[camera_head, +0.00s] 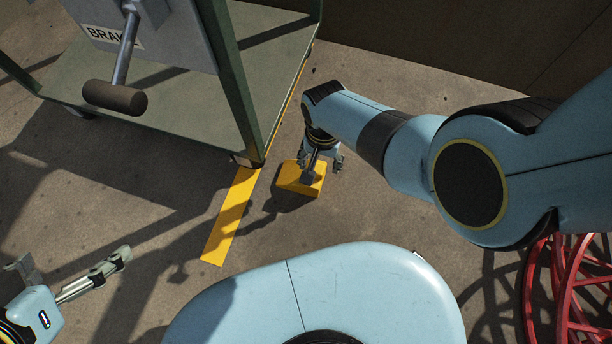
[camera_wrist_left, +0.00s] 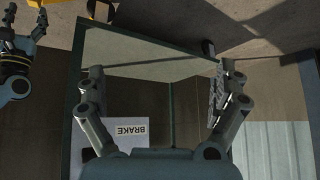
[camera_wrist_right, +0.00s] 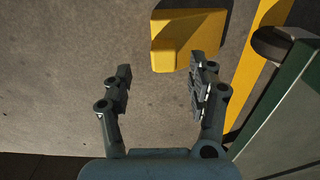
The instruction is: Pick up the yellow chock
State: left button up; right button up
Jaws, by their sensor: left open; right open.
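The yellow chock (camera_head: 288,177) lies on the floor just right of the cart's near corner, beside the yellow floor stripe. My right gripper (camera_head: 322,163) is over it in the head view and partly hides it. In the right wrist view the chock (camera_wrist_right: 192,40) lies just beyond the open fingertips, a little right of the midpoint between the fingers (camera_wrist_right: 161,66). Nothing is between those fingers. My left gripper (camera_head: 75,264) is open and empty at the lower left of the head view, far from the chock. Its fingers (camera_wrist_left: 160,72) also show apart in the left wrist view.
A green-framed cart (camera_head: 185,95) with a BRAKE plate (camera_head: 102,36) and a dark-handled lever (camera_head: 115,98) stands at upper left. A yellow stripe (camera_head: 229,217) runs along the floor. A red wheel (camera_head: 570,290) is at lower right. A brown wall closes off the back.

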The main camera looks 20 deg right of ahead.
aim_at(318, 169)
jog(key=shift+a+f+b, duration=0.1)
jog(key=shift+f+b, duration=0.8)
jog(key=shift+f, duration=0.25)
jog(key=shift+a+f+b, duration=0.1)
jog(key=shift+f+b, duration=0.45)
jog(key=shift+f, duration=0.05)
jog(key=shift+f+b, duration=0.75)
jog(key=shift+f, duration=0.2)
pick_arm(q)
jog(key=w+d+r+t, duration=0.1)
jog(key=w+r+t, duration=0.3)
jog(key=t, duration=0.3)
jog(key=shift+w+d+m+t+h, duration=0.15)
jog(key=shift+m+t+h, duration=0.25)
pick_arm(e)
jog(key=shift+w, duration=0.15)
jog(key=shift+c, duration=0.2)
grip_shut()
